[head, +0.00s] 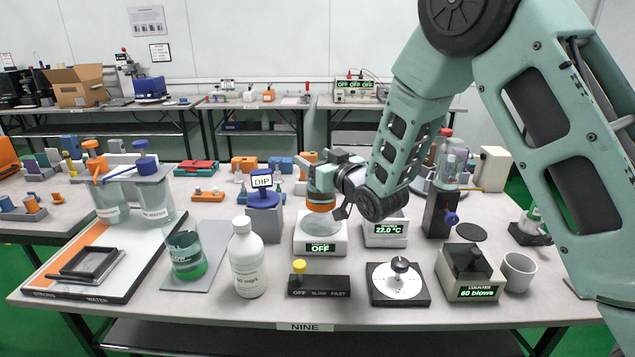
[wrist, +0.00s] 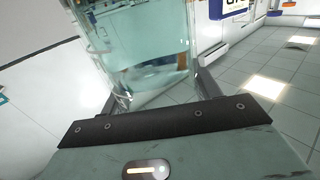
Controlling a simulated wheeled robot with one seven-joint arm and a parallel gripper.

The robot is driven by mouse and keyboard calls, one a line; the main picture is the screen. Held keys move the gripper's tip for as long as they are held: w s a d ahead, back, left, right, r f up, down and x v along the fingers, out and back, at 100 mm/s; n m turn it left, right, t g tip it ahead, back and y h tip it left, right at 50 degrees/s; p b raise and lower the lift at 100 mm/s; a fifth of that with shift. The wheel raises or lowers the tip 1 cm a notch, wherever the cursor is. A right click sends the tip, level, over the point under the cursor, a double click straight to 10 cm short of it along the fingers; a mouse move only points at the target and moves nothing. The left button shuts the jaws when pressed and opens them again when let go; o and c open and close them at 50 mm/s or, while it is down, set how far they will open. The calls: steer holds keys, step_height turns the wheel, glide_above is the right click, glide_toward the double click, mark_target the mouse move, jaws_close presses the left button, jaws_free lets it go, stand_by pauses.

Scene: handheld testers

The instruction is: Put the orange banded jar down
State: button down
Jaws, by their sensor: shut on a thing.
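The orange banded jar (head: 321,222) is clear glass with an orange band around its upper part. In the head view it is upright over the white device reading OFF (head: 320,246); I cannot tell whether its base touches the device. My gripper (head: 338,208) comes in from the right and is shut on the jar. In the wrist view the jar's glass wall (wrist: 145,45) fills the space between the two dark fingers of my gripper (wrist: 160,85). The jar's far side is hidden.
A white bottle (head: 246,262) and a grey block with a blue top and DIP sign (head: 263,200) stand to the left. A device reading 22.0 °C (head: 385,229) is close on the right. A yellow-knobbed switch box (head: 319,286) and a dial plate (head: 398,285) lie in front.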

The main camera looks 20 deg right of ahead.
steer(key=shift+f, duration=1.9)
steer(key=shift+f, duration=0.2)
steer(key=shift+c, duration=1.8)
jaws_free()
